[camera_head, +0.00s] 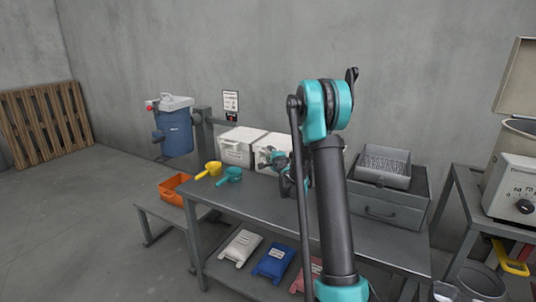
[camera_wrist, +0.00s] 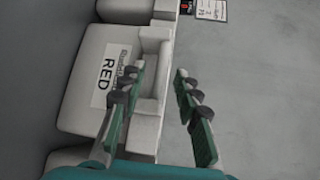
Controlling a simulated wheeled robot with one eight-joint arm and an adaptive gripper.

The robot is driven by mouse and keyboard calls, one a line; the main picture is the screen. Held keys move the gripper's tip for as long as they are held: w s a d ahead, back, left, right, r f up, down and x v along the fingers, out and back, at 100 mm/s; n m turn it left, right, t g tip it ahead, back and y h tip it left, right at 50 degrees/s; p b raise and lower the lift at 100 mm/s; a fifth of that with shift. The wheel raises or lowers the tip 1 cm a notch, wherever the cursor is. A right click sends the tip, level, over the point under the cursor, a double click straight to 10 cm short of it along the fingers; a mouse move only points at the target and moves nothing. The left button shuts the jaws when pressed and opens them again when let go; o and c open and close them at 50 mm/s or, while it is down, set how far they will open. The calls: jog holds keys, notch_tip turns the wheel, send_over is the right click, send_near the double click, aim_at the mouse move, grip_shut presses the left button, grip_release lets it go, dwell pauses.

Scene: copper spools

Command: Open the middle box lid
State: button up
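The middle box (camera_wrist: 82,75) is white with a label reading RED and fills the left of the wrist view, turned sideways. Its lid (camera_wrist: 150,88) appears shut. In the head view a white box (camera_head: 266,151) stands on the table, partly hidden by my gripper (camera_head: 284,165). In the wrist view my gripper (camera_wrist: 160,70) is open and empty. One finger overlaps the box's lid side; the other is over the grey wall beyond its edge. I cannot tell whether a finger touches the lid.
Another white box (camera_head: 236,148) stands to the left on the table (camera_head: 252,196). A yellow scoop (camera_head: 213,168) and a teal scoop (camera_head: 232,174) lie in front. A grey case (camera_head: 388,212) with a metal tray (camera_head: 385,166) is to the right. My arm hides the table's middle.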

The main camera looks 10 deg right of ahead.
jog(key=shift+x, duration=1)
grip_shut()
